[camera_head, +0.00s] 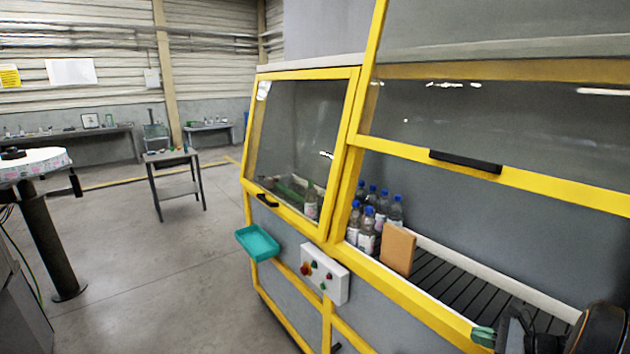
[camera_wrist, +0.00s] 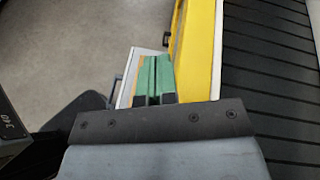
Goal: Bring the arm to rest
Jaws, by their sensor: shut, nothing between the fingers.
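My gripper (camera_wrist: 154,62) shows in the wrist view with its two green fingers closed together and nothing between them. Its fingers point over the edge of the machine, beside the yellow frame (camera_wrist: 196,35) and the dark slatted conveyor (camera_wrist: 262,60). In the head view my gripper (camera_head: 483,337) is at the bottom right, its green tips by the yellow front rail and the near end of the conveyor (camera_head: 470,290). Part of my arm is cut off by the picture's lower right edge.
Several blue-capped bottles (camera_head: 367,222) and a brown block (camera_head: 398,250) stand at the conveyor's far end. A control box (camera_head: 325,274) and a teal tray (camera_head: 258,242) are on the machine's front. A round labeller table (camera_head: 35,163) stands left. The floor between is clear.

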